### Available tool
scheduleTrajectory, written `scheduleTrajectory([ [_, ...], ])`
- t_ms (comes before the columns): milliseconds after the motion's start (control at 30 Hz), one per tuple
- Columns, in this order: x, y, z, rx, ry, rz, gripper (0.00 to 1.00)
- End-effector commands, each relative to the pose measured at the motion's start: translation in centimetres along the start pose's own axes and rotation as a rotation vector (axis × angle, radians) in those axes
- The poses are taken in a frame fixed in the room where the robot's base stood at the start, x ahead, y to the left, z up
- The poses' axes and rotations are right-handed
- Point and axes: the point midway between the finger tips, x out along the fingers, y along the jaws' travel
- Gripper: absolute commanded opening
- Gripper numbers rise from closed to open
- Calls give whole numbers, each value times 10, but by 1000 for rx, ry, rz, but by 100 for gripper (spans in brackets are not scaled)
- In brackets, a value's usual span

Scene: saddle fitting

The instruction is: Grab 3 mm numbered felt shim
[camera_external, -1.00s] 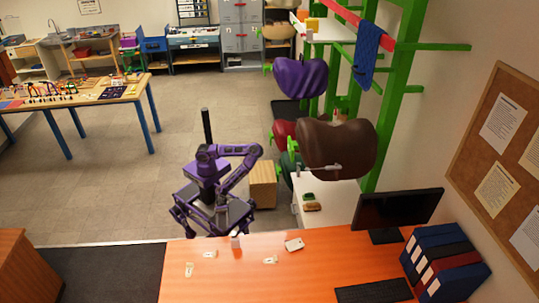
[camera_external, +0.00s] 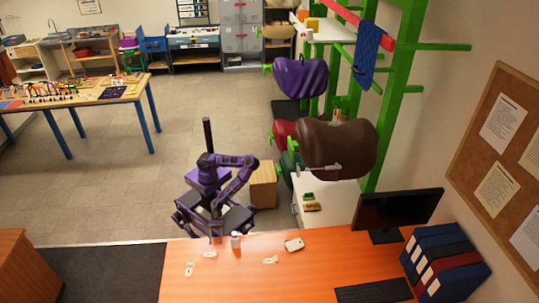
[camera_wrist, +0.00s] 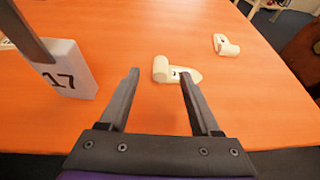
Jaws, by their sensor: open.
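A cream shim (camera_wrist: 177,72) with a rounded end and a small number label lies flat on the orange desk; the number is too small to read surely. It also shows in the external view (camera_external: 210,254). My gripper (camera_wrist: 160,72) is open and empty, its two fingers pointing at this shim, which lies just beyond the fingertips. A second cream shim (camera_wrist: 226,45) lies farther off to the right; it shows in the external view (camera_external: 188,269) too. A third cream shim (camera_external: 271,260) lies on the other side in the external view.
A white block marked 17 (camera_wrist: 72,72) stands on the desk (camera_wrist: 130,30), left of my fingers, with a dark grey bar by its top. In the external view a small white item (camera_external: 294,245), monitor (camera_external: 398,208), keyboard (camera_external: 372,291) and binders (camera_external: 443,262) are farther right.

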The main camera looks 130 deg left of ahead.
Motion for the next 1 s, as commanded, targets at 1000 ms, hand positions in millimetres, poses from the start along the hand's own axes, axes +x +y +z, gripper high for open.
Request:
scheduleTrajectory([
  [1000,78,-2,-4,0,2,0,52],
])
